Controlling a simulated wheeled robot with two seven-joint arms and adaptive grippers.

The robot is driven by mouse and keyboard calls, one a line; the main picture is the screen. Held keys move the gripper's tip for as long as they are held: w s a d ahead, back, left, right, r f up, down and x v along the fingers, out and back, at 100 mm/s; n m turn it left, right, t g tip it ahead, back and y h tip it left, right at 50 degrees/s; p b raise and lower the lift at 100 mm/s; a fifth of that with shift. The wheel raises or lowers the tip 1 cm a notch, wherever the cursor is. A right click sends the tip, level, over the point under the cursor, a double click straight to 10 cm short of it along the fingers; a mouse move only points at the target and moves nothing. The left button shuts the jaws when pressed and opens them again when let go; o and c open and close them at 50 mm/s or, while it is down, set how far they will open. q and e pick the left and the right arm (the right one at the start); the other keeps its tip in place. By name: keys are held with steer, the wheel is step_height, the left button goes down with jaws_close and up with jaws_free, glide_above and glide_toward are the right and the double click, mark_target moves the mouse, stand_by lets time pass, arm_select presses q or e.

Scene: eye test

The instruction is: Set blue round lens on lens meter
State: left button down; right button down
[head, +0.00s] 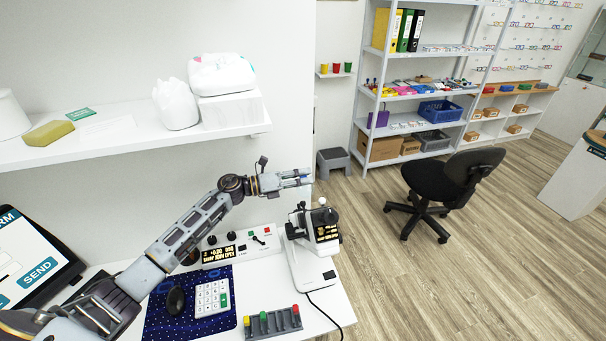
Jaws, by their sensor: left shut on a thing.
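My left gripper (299,178) reaches in from the left and is shut on a small bluish thing at its fingertips, which looks like the blue round lens (306,174). The fingers hide much of it, so its outline is unclear. The lens meter (313,270) is a white device with a black head and a small lit display. It stands on the white desk near its right edge. The gripper is above the lens meter's head in the picture, apart from it. My right gripper is not in view.
A control box (241,248) stands left of the lens meter. A keypad (212,299) and mouse (175,300) lie on a dark blue mat (157,325). A grey rack (273,321) with coloured pieces is in front. A wall shelf (130,137) hangs above my arm. A black chair (452,180) stands right.

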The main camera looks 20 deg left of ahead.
mark_target(306, 194)
arm_select(q)
steer(key=shift+w, duration=0.1)
stand_by(0.3)
steer(key=shift+s+d+f, duration=0.1)
steer(key=shift+s+f, duration=0.1)
steer(key=shift+f, duration=0.05)
steer(key=shift+s+d+f, duration=0.3)
steer(key=shift+s+f, duration=0.2)
steer(key=shift+f, duration=0.2)
steer(key=shift+s+d+f, duration=0.35)
steer(key=shift+s+f, duration=0.1)
steer(key=shift+f, duration=0.25)
steer(key=shift+s+d+f, duration=0.3)
steer(key=shift+s+f, duration=0.2)
steer(key=shift+f, duration=0.2)
steer(key=shift+s+d+f+b, duration=0.25)
steer(key=shift+s+f+b, duration=0.15)
steer(key=shift+f, duration=0.2)
steer(key=shift+s+d+f+b, duration=0.25)
steer(key=shift+s+f+b, duration=0.15)
steer(key=shift+f, duration=0.15)
steer(key=shift+s+d+f+b, duration=0.25)
steer(key=shift+s+f+b, duration=0.15)
steer(key=shift+f, duration=0.2)
steer(key=shift+f, duration=0.15)
